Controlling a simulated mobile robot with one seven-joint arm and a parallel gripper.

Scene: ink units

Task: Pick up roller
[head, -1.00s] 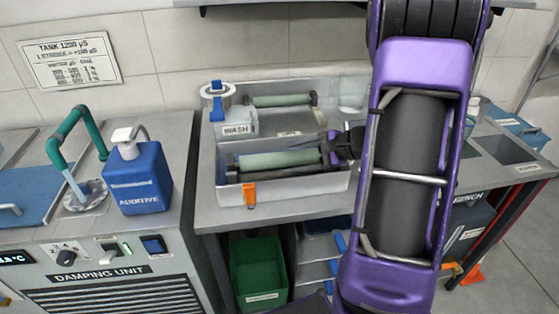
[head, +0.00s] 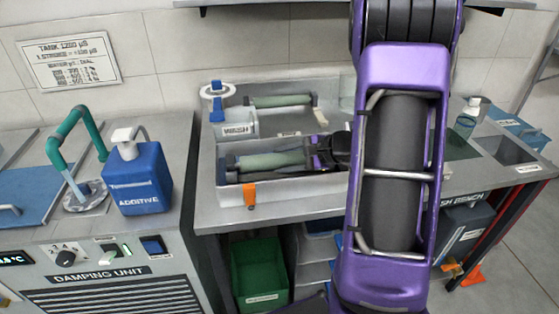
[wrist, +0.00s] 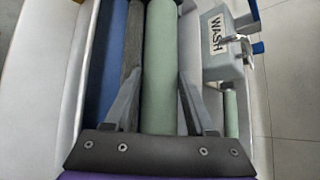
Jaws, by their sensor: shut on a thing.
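A pale green roller (head: 268,162) lies lengthwise in the front part of the grey wash tray (head: 225,197). In the wrist view the roller (wrist: 158,70) runs away from me between my two fingers. My gripper (head: 318,155) is shut on the roller near its right end in the head view; the fingers (wrist: 157,90) are on either side of it in the wrist view. My gripper and arm hide the roller's right end. I cannot tell whether the roller is clear of the tray.
A second green roller (head: 282,100) lies behind, near the WASH box (head: 238,130). A dark bar (wrist: 131,50) runs beside the held roller. An orange clip (head: 250,194) sits on the tray's front rim. A blue additive bottle (head: 138,185) stands to the left.

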